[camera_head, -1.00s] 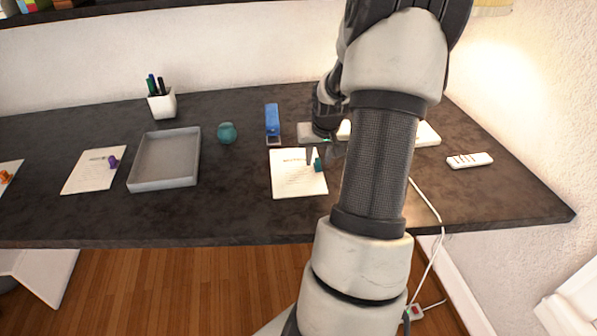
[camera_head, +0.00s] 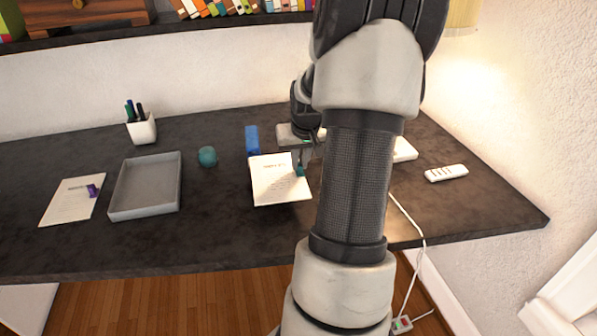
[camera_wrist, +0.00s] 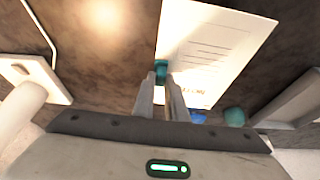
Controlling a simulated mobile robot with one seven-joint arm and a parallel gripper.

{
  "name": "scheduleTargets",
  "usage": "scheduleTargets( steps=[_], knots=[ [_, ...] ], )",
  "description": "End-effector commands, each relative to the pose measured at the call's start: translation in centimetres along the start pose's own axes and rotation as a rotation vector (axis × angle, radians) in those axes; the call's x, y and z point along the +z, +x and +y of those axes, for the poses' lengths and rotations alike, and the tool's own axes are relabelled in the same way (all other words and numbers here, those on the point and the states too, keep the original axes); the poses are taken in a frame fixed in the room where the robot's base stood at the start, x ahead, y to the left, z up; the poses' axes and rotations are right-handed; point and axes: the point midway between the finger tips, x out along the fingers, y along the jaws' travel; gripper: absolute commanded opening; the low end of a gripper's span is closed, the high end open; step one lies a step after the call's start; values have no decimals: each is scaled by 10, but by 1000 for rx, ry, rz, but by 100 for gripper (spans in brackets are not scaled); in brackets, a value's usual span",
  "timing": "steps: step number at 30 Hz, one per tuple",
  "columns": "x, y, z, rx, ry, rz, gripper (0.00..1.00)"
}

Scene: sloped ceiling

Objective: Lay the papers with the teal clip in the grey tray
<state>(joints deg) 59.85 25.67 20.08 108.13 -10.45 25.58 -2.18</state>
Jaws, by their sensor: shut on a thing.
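The papers with the teal clip (camera_head: 278,184) are held up over the desk, and they also show in the wrist view (camera_wrist: 215,50). My gripper (camera_head: 301,165) is shut on the teal clip (camera_wrist: 161,70) at the papers' edge; its two fingers (camera_wrist: 168,82) show on the clip in the wrist view. The grey tray (camera_head: 145,213) lies empty on the desk, left of the papers, and its wall shows at the right of the wrist view (camera_wrist: 285,104). My arm hides part of the desk on the right.
A teal round pot (camera_head: 207,156) stands between tray and papers. A blue stapler-like thing (camera_head: 252,139) is behind the papers. Other papers with a purple clip (camera_head: 70,203) lie left of the tray. A pen cup (camera_head: 142,129) stands behind it. A white remote (camera_head: 446,173) is at right.

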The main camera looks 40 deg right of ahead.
Motion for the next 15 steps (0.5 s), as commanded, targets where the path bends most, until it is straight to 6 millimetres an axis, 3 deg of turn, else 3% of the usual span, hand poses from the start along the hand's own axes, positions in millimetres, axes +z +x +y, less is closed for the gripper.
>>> scheduleTargets(
  steps=[3,15],
  knots=[
    [-10,-23,0,1,0,2,0],
    [-25,-61,-1,-1,0,0,0]
  ],
)
